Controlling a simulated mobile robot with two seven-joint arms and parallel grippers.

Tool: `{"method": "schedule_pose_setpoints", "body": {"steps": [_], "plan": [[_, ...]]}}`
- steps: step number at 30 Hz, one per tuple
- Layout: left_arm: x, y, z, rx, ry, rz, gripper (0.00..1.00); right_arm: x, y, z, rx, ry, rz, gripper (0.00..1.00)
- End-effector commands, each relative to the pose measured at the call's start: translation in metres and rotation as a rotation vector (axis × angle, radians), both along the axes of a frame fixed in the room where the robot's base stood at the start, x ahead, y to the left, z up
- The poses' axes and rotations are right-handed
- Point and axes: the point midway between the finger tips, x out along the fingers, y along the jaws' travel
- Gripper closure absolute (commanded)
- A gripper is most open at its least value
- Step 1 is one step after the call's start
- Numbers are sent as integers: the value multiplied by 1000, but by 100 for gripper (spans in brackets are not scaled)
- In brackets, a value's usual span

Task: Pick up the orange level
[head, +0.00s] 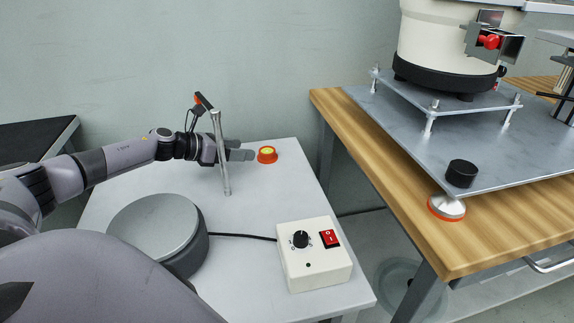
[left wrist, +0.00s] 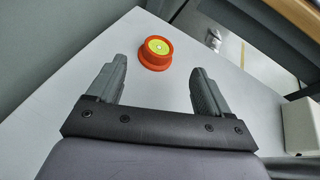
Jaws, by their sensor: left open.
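The orange level (head: 267,155) is a small round orange piece with a yellow-green centre, on the white table near its far right corner. My left gripper (head: 243,153) is just left of it in the head view, fingers pointing toward it. In the left wrist view the orange level (left wrist: 156,52) lies beyond and between the two open fingertips of my left gripper (left wrist: 157,75). The gap between the fingers is empty. My right gripper is not in view.
A round grey turntable (head: 155,225) and a white control box (head: 313,258) with a knob and red switch sit on the white table (head: 250,285). A wooden bench (head: 470,235) with a metal plate stands right, across a gap.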

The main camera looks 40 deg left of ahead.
Motion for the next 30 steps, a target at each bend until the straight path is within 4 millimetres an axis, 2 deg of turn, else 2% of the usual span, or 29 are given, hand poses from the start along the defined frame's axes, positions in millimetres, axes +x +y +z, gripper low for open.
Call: {"method": "schedule_pose_setpoints", "body": {"steps": [1, 6, 20, 30], "plan": [[0, 1, -3, 47, -16, -22, 20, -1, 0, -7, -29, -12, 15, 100], [1, 1, -3, 122, -38, -61, 20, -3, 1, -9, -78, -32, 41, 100], [20, -6, -11, 125, -40, -62, 20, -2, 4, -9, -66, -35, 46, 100], [49, -15, -24, 123, -42, -62, 20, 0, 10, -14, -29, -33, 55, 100]]}}
